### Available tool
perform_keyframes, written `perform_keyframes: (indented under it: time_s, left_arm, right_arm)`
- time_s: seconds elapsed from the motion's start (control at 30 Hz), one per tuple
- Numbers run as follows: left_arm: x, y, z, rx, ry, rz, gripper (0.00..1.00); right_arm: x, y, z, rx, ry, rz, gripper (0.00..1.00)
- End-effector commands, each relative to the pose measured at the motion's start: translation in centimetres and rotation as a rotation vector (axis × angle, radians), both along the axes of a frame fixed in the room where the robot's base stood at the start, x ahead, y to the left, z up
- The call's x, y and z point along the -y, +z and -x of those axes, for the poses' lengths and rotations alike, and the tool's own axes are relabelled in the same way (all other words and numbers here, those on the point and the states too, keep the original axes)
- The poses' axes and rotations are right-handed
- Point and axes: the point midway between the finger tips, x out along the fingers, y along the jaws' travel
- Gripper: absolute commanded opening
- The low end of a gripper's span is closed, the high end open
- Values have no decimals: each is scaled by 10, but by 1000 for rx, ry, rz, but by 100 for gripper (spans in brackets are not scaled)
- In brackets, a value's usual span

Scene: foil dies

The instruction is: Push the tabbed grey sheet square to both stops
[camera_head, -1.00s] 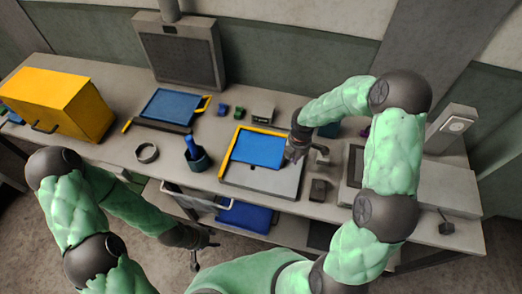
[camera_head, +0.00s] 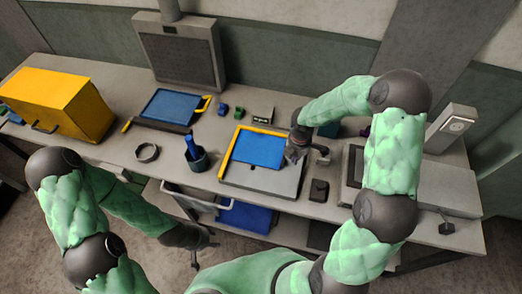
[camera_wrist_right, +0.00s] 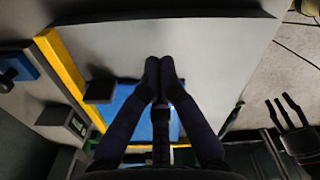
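The grey sheet (camera_head: 270,182) lies flat at the front of the blue bed (camera_head: 258,149), with blue showing behind it. Yellow stops run along the back and left (camera_head: 229,155) of the bed. In the right wrist view the sheet (camera_wrist_right: 215,60) fills the middle, a dark tab-like block (camera_wrist_right: 98,91) stands near the yellow stop (camera_wrist_right: 65,68), and blue (camera_wrist_right: 118,106) shows beyond. My right gripper (camera_head: 291,160) is at the bed's right side; its fingertips (camera_wrist_right: 165,68) are together with nothing visible between them. Contact with the sheet is unclear. My left gripper (camera_head: 204,250) hangs open and empty before the bench.
Another blue panel with yellow edging (camera_head: 168,105) lies further back left. A small dark block (camera_head: 319,190) sits front right. A yellow box (camera_head: 60,100) occupies the far left.

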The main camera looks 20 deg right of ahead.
Motion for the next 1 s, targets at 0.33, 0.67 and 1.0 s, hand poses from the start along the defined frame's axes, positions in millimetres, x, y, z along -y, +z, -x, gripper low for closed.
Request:
perform_keyframes:
  time_s: [0.33,0.67,1.0]
  left_arm:
    - [0,-4,0,0,0,0,40]
    - [0,-8,0,0,0,0,40]
    - [0,-12,0,0,0,0,40]
  right_arm:
    - [0,-6,0,0,0,0,0]
    - [0,-12,0,0,-1,0,0]
    - [0,-17,0,0,0,0,0]
